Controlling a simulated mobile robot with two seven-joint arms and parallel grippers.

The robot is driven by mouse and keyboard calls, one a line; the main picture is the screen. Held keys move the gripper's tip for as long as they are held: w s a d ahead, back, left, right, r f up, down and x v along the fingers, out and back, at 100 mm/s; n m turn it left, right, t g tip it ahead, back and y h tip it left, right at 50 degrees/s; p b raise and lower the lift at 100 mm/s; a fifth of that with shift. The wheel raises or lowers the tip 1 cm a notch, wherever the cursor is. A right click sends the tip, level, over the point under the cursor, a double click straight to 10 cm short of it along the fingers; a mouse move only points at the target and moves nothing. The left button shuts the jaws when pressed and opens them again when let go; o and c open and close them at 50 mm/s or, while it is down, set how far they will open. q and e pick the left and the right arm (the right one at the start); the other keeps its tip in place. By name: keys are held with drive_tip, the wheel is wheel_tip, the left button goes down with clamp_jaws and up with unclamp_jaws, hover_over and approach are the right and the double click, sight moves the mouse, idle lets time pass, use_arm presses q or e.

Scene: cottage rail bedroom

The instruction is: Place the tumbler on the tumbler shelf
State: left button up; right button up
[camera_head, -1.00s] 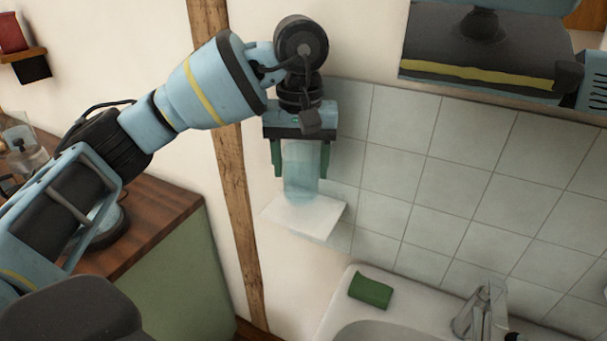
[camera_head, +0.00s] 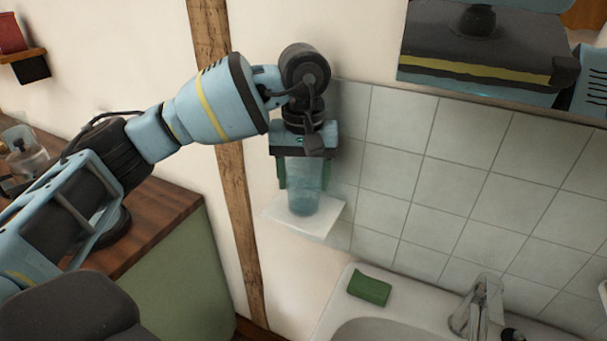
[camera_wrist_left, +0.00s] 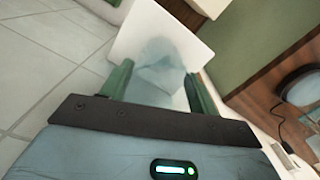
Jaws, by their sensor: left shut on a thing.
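The tumbler (camera_head: 304,190) is a clear, bluish cup, upright between the green fingers of my left gripper (camera_head: 303,180). The gripper is shut on it from above. The tumbler shelf (camera_head: 325,218) is a small white square ledge on the wall beside the tiles. The tumbler's base appears over the shelf, at or very near its surface; I cannot tell if it touches. In the left wrist view the tumbler (camera_wrist_left: 160,72) is faint and see-through between the fingers (camera_wrist_left: 158,88), with the white shelf (camera_wrist_left: 140,35) behind it. My right gripper is not in view.
A white basin (camera_head: 345,300) with a green sponge-like block (camera_head: 369,287) and a metal tap (camera_head: 478,305) is below right. A dark-topped wooden counter (camera_head: 165,210) is at left. A wooden post (camera_head: 232,180) runs left of the shelf. A mirror (camera_head: 480,50) hangs at upper right.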

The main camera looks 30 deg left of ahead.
use_arm(q)
drive_tip(key=o, duration=1.1)
drive_tip(key=shift+f, duration=0.1)
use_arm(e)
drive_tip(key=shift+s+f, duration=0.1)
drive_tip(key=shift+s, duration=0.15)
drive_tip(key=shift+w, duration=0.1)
use_arm(q)
drive_tip(key=shift+r, duration=0.3)
wheel_tip(320, 180, up, 12)
drive_tip(key=shift+f+p, duration=0.1)
drive_tip(key=shift+p, duration=0.45)
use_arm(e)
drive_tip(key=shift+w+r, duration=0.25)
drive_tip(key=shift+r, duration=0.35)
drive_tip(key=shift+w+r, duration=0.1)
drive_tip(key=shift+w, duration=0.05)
